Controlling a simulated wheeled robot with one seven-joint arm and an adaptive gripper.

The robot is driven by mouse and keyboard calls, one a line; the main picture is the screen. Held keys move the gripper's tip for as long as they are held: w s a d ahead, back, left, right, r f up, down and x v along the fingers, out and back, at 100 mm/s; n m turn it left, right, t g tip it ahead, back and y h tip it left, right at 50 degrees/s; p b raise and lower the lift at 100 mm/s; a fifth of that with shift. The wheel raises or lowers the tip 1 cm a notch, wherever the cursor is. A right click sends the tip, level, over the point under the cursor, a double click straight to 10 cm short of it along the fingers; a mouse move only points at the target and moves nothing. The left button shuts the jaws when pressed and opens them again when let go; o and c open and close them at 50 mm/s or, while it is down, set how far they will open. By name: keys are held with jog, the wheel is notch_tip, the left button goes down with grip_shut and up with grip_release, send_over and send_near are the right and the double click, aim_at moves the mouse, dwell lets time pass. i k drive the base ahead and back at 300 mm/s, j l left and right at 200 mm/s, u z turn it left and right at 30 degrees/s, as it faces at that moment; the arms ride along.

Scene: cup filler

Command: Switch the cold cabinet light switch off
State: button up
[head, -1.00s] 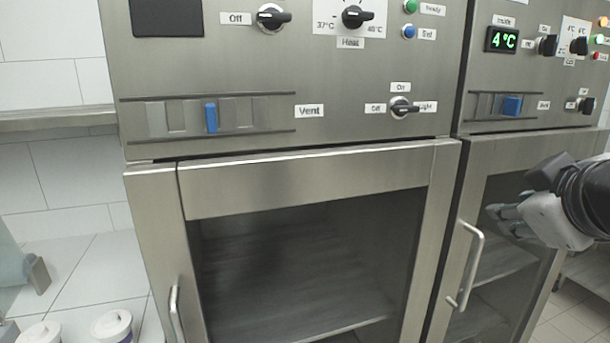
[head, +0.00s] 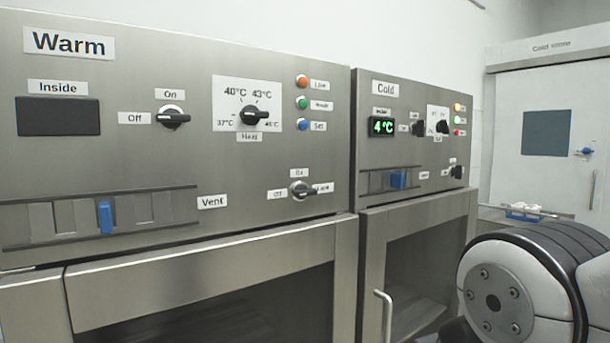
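The cold cabinet (head: 405,195) stands right of centre, under a "Cold" label and a lit green "4 °C" display (head: 382,126). Its lower right black knob (head: 457,172) sits where the warm cabinet has its light knob. The small labels around it are too blurred to read, and I cannot tell its setting. Two more black knobs, an upper left one (head: 418,128) and an upper right one (head: 442,127), sit above it. A large part of my arm fills the lower right, in front of the cold cabinet's right side. My gripper's fingers do not show.
The warm cabinet (head: 190,280) fills the left, with its light knob (head: 302,190), vent slider (head: 105,217) and dark display (head: 58,116). The cold cabinet's door handle (head: 385,315) sticks out. A white cold store door (head: 545,190) stands at the back right.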

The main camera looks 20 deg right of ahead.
aim_at(456, 170)
jog(key=z, duration=1)
